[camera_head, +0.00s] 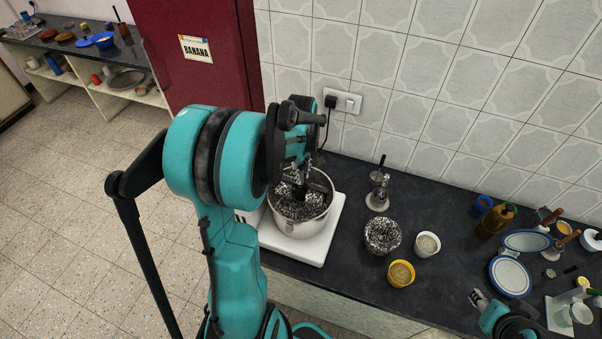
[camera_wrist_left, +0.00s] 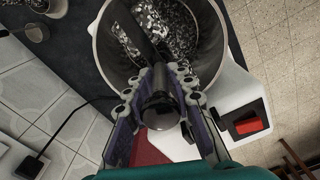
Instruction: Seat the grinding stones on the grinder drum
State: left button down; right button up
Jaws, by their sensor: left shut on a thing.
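The grinder drum (camera_head: 300,229) is a round steel pot on a white base with a red switch, which shows in the left wrist view (camera_wrist_left: 250,124). Its inside is black-and-white speckled. The grinding stones (camera_wrist_left: 146,28) are speckled blocks on a dark holder, seen within the drum's rim. My left gripper (camera_head: 299,180) points down over the drum and is shut on the dark post of the stones (camera_wrist_left: 160,108). Whether the stones touch the drum floor is hidden by the gripper. My right gripper (camera_head: 478,298) shows only partly at the lower right.
A speckled round piece (camera_head: 382,236), a white cup (camera_head: 427,244) and a yellow cup (camera_head: 400,274) stand right of the grinder. A steel tumbler-like pot (camera_head: 378,196) stands behind them. A tiled wall (camera_head: 420,80) is close behind. Blue-rimmed dishes (camera_head: 510,276) crowd the right.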

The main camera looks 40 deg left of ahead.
aim_at(301, 186)
pick_arm(q)
jog(key=shift+f, duration=0.15)
jog(key=shift+f+b, duration=1.95)
jog(key=shift+f, duration=0.3)
jog(key=shift+f+b, duration=1.95)
jog(key=shift+f, duration=0.15)
jog(key=shift+r, duration=0.15)
jog(key=shift+r+p, duration=0.9)
jog(key=shift+r, duration=0.15)
jog(key=shift+f+b, duration=2.05)
jog(key=shift+f, duration=0.2)
